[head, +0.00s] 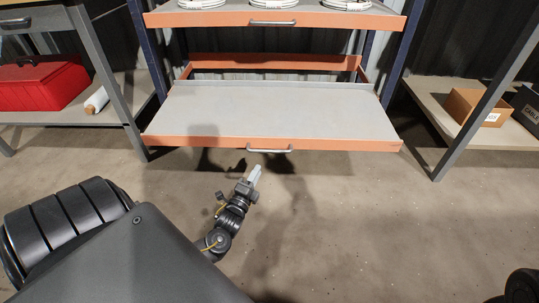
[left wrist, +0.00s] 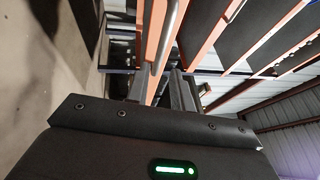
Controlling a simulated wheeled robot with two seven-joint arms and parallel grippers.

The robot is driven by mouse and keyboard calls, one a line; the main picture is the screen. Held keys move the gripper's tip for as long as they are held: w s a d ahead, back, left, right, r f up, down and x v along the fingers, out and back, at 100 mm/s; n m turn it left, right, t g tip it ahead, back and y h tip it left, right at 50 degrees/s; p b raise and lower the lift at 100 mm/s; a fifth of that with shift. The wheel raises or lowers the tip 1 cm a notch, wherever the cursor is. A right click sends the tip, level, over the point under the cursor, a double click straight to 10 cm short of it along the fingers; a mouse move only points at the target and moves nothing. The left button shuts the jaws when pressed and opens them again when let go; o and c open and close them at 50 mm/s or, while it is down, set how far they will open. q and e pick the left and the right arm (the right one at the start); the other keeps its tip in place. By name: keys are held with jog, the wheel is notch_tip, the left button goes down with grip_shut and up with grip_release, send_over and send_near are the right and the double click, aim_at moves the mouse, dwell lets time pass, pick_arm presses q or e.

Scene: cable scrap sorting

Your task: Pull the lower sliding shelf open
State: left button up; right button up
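The lower sliding shelf (head: 270,110) is a grey board with an orange front edge. In the head view it stands out toward me from its orange frame. Its grey bar handle (head: 270,150) is at the middle of the front edge. My left gripper (head: 254,174) is just below the handle's left end in the head view, with a small gap to it. In the left wrist view, the fingers of the left gripper (left wrist: 161,88) are apart, and the handle bar (left wrist: 168,35) runs up just beyond the fingertips. Contact is not visible. My right gripper is not in view.
A red toolbox (head: 38,86) and a white roll (head: 96,100) lie on the left bench. A cardboard box (head: 475,107) sits on the right bench. The floor in front is clear.

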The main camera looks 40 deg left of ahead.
aim_at(269, 150)
pick_arm(q)
jog(key=shift+b+x, duration=2.55)
jog(key=shift+x, duration=2.9)
jog(key=shift+d+r, duration=0.1)
jog(key=shift+d, duration=0.1)
jog(key=shift+c, duration=0.4)
grip_shut()
